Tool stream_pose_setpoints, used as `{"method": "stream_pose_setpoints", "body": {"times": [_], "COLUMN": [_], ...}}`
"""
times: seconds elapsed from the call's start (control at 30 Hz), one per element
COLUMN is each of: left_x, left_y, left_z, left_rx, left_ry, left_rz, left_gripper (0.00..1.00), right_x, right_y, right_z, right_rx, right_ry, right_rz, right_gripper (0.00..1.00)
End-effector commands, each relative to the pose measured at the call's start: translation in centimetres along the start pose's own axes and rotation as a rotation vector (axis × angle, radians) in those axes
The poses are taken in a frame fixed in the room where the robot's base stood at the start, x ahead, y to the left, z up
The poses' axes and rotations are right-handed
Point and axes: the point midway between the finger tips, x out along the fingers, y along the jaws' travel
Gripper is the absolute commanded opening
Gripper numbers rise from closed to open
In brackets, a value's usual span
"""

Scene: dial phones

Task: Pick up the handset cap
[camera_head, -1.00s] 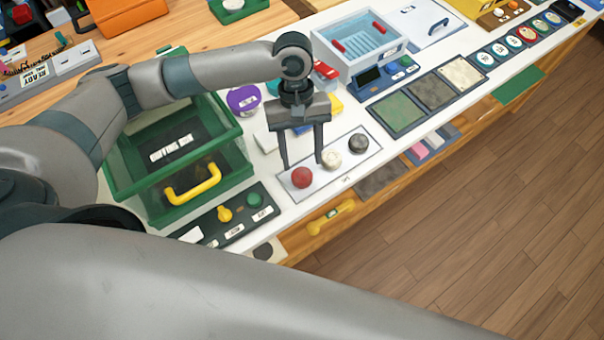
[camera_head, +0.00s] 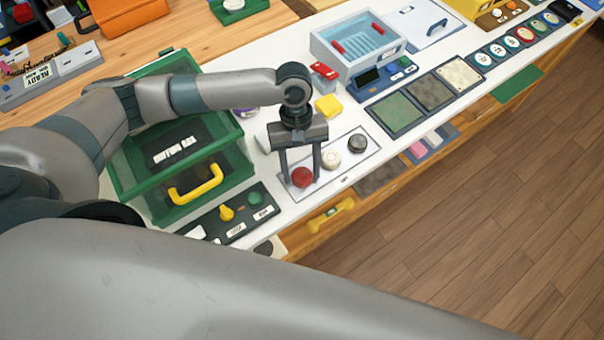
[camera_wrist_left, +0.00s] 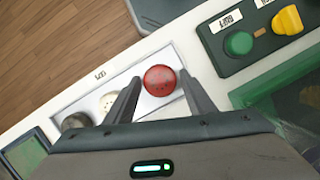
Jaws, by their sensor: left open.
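A red round cap (camera_head: 302,177) sits at the near left end of a white tray. Beside it in a row are a white round cap (camera_head: 331,160) and a dark round cap (camera_head: 358,143). I cannot tell from any label which is the handset cap. My left gripper (camera_head: 302,182) is open, pointing down, with its fingers on either side of the red cap and nothing visibly gripped. In the left wrist view the red cap (camera_wrist_left: 160,80) shows between the fingertips; the white cap is partly hidden by a finger. My right gripper is not in view.
A green box (camera_head: 126,190) with a yellow handle stands left of the tray. A dark panel (camera_head: 235,230) with a yellow knob and green button is at the near left. A yellow block (camera_head: 328,106) and a white-blue bin (camera_head: 392,62) lie beyond.

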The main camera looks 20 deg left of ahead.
Motion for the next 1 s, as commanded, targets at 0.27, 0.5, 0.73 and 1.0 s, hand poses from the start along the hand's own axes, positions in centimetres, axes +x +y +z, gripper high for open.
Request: {"method": "stream_pose_setpoints", "body": {"times": [0.27, 0.5, 0.73, 1.0], "left_x": [-0.1, -0.1, -0.3, -3.0], "left_y": [0.0, 0.0, 0.0, 0.1], "left_z": [0.0, 0.0, 0.1, 0.8], "left_rx": [0.000, 0.000, 0.000, 0.002], "left_ry": [0.000, 0.000, 0.001, 0.002], "left_rz": [0.000, 0.000, 0.001, 0.003], "left_gripper": [0.40, 0.19, 0.19, 0.19], "right_x": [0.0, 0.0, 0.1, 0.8], "right_y": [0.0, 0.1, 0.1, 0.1], "right_z": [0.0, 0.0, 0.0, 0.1], "right_rx": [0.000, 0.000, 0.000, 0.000], "right_ry": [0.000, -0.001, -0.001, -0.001], "right_rz": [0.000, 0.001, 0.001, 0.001], "right_gripper": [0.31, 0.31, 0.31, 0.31]}}
